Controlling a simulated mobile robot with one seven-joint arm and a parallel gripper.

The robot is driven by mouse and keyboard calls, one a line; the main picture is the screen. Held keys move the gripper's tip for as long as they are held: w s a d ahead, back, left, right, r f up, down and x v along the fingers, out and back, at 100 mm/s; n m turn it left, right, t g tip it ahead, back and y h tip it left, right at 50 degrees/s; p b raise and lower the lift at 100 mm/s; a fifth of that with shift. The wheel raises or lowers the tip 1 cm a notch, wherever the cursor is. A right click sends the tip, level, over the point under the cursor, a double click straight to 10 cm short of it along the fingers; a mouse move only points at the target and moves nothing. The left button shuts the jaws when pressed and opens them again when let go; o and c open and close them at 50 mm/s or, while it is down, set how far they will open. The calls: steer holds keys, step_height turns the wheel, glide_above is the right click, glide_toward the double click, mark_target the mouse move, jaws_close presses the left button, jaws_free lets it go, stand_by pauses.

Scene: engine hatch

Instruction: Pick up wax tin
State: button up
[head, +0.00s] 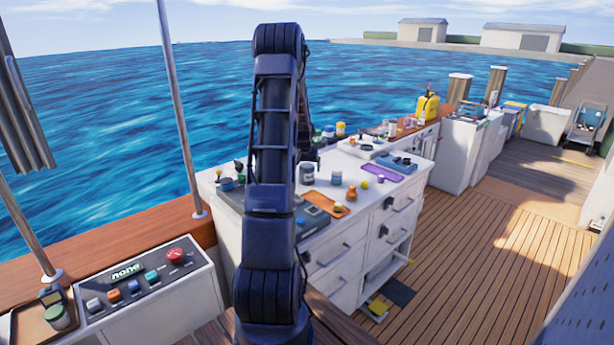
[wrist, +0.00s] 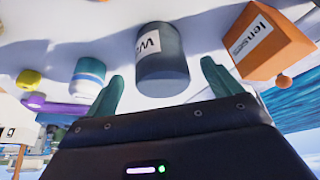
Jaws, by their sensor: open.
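The wax tin (wrist: 163,62) is a dark grey cylinder with a white label, partly readable as "Wa", in the wrist view. My gripper (wrist: 162,84) is open, with one teal finger on each side of the tin's near end. Gaps show between the fingers and the tin, so it is not clasped. In the head view a grey tin with a pale label (head: 307,173), which looks like the same one, stands on the white counter just right of my arm. My gripper is mostly hidden behind my arm there.
In the wrist view, an orange box labelled "lenses" (wrist: 272,42) is close to the right finger, and a white-and-blue jar (wrist: 88,76) is close to the left.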

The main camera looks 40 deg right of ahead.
steer(key=shift+x, duration=2.5)
steer(key=shift+d+r, duration=0.1)
steer(key=c, duration=1.3)
steer(key=shift+r, duration=0.1)
